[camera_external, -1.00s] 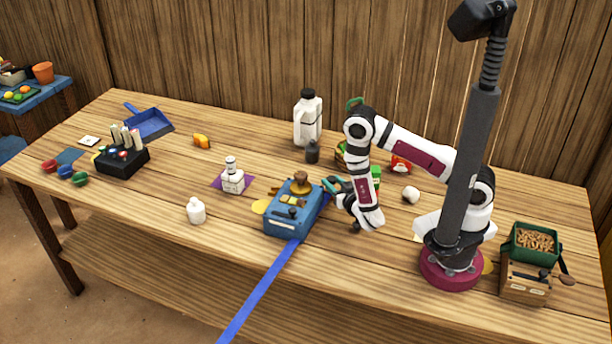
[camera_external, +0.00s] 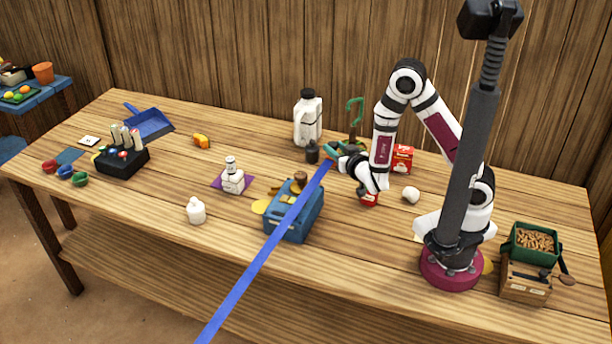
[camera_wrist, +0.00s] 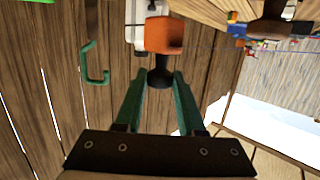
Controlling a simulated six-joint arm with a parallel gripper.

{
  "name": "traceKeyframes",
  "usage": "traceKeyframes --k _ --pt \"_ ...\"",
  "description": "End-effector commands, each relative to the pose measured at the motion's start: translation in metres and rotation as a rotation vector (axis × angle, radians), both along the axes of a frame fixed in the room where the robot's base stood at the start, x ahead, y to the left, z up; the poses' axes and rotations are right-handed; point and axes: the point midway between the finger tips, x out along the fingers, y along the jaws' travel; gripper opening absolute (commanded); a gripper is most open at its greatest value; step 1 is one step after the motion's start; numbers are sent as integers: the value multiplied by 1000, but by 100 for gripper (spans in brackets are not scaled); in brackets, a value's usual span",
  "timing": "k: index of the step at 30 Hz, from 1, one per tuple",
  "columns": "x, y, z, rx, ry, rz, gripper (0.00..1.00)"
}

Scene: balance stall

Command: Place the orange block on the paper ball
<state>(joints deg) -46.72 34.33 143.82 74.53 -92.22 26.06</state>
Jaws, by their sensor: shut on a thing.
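The white paper ball (camera_external: 411,195) lies on the table to the right of my gripper, between a red can and my base. My gripper and the block are well apart from the ball.
A red box (camera_external: 402,159) and a red can (camera_external: 368,198) are near the ball. A long blue strip (camera_external: 250,268) crosses before the blue box (camera_external: 304,224).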

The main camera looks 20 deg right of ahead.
Motion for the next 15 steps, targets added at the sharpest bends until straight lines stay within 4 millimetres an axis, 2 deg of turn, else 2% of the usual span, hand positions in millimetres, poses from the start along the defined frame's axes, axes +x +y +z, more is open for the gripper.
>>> traceKeyframes --k 3,10,15 --pt "1 1 26 6 -6 1 0" --pt "0 0 60 5 -4 -1 0" --pt "3 -35 59 1 0 -161 0"
